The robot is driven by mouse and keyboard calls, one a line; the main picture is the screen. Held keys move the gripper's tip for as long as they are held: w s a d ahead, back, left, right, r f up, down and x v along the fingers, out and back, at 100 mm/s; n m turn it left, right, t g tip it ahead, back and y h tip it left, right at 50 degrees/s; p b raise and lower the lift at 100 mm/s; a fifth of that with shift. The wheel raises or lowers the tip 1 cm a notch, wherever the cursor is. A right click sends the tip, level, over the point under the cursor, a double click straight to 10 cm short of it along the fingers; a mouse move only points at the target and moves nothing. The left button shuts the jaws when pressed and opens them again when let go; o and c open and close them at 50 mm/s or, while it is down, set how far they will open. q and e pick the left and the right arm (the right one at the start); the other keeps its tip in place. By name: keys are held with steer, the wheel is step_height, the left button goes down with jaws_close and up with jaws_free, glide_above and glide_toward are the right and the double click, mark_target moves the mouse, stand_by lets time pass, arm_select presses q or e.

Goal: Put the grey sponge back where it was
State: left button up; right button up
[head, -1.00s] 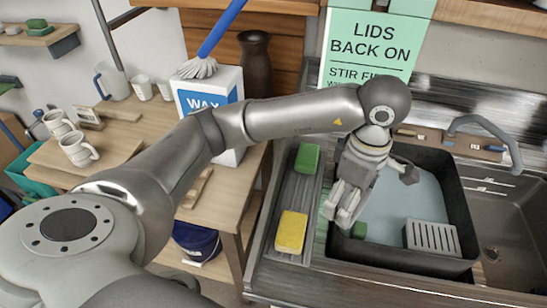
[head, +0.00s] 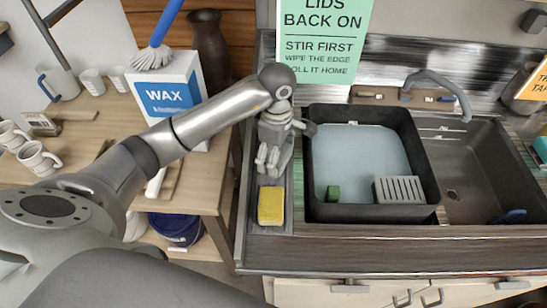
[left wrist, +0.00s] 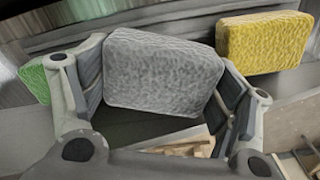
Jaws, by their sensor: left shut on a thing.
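The grey sponge (left wrist: 163,73) is held between the fingers of my left gripper in the left wrist view. In the head view my left gripper (head: 268,160) is above the narrow dark tray (head: 285,222), behind the yellow sponge (head: 271,205); the grey sponge is hard to tell from the fingers there. The yellow sponge also shows at the upper right of the left wrist view (left wrist: 264,42). A green sponge (left wrist: 36,82) shows on the opposite side of the gripper in that view; my gripper hides it in the head view. My right gripper is not in view.
A wooden table with a WAX box (head: 168,97) and mugs is left.

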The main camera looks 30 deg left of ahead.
arm_select(q)
steer(key=shift+w+a+f, duration=0.1)
steer(key=shift+a+f, duration=0.1)
steer(key=shift+f, duration=0.05)
steer(key=f+p, duration=0.2)
steer(key=f, duration=0.1)
steer(key=shift+a, duration=0.3)
steer(key=shift+w+f, duration=0.1)
steer(key=shift+f, duration=0.3)
steer(key=shift+f, duration=0.15)
steer(key=o, duration=0.9)
